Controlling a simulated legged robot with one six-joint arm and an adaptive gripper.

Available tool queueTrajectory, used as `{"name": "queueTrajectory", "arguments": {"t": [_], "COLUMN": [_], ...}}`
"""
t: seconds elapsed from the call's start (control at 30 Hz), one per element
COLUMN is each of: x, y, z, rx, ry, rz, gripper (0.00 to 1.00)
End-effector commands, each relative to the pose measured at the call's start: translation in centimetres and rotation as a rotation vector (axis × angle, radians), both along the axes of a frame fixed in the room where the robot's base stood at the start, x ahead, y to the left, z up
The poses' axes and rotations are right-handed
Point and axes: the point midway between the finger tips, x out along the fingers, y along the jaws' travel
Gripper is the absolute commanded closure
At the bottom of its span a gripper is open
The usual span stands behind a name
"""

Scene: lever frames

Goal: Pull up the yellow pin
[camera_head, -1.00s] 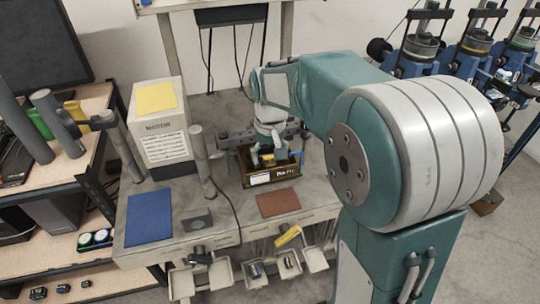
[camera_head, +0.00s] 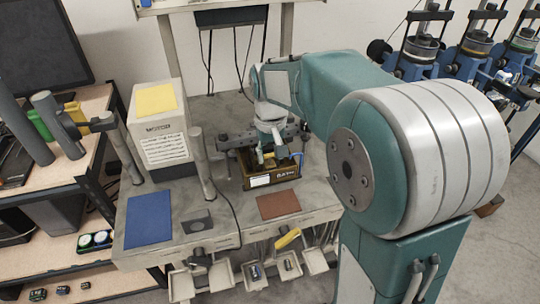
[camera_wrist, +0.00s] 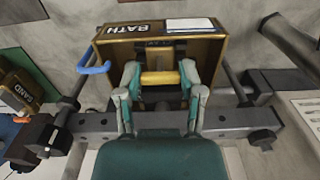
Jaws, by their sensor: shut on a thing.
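In the head view my gripper (camera_head: 271,153) points down at the brown box (camera_head: 286,173) on the grey bench. The pin is not clearly visible there, and its lower part is hidden in both views.
A grey metal bar (camera_wrist: 226,123) crosses beside the box, with a blue hook (camera_wrist: 95,69) near its left side. A white box with a yellow top (camera_head: 158,140) and an upright grey post (camera_head: 202,164) stand left of my gripper.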

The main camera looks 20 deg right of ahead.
Motion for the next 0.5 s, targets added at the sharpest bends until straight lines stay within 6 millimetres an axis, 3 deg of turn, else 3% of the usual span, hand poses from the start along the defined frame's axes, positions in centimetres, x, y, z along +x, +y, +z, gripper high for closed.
{"name": "queueTrajectory", "arguments": {"t": [0.07, 0.1, 0.13, 0.17, 0.5], "x": [0.04, 0.03, 0.03, 0.03, 0.08], "y": [0.03, 0.03, 0.03, 0.03, 0.01], "z": [0.29, 0.31, 0.31, 0.29, 0.17], "rx": [0.001, 0.001, 0.001, 0.000, 0.000], "ry": [-0.006, -0.006, -0.006, -0.006, -0.004], "rz": [0.001, 0.001, 0.001, 0.001, 0.000], "gripper": [1.00, 0.32, 0.19, 0.14, 0.14]}}
